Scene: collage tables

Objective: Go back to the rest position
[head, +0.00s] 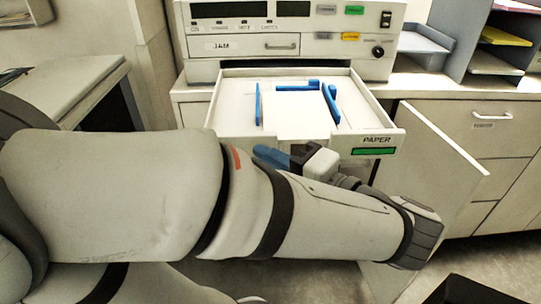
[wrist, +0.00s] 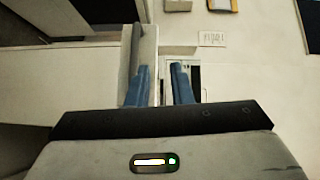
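My arm reaches from left to right across the front of the head view. My gripper (wrist: 160,80) shows two blue fingers in the wrist view. They stand apart with a gap between them, and I see nothing held. In the head view one blue finger (head: 272,156) shows behind my forearm, just below the open paper drawer's front; the rest of the gripper is mostly hidden. The paper drawer (head: 392,120) has a "PAPER" label with a green mark, and holds white paper and blue guides.
The machine (head: 300,68) with its control panel stands behind the drawer. An open cabinet door (head: 435,155) is at the right, near my arm's elbow. A grey tray (head: 425,45) and a shelf unit (head: 478,40) stand on the right counter.

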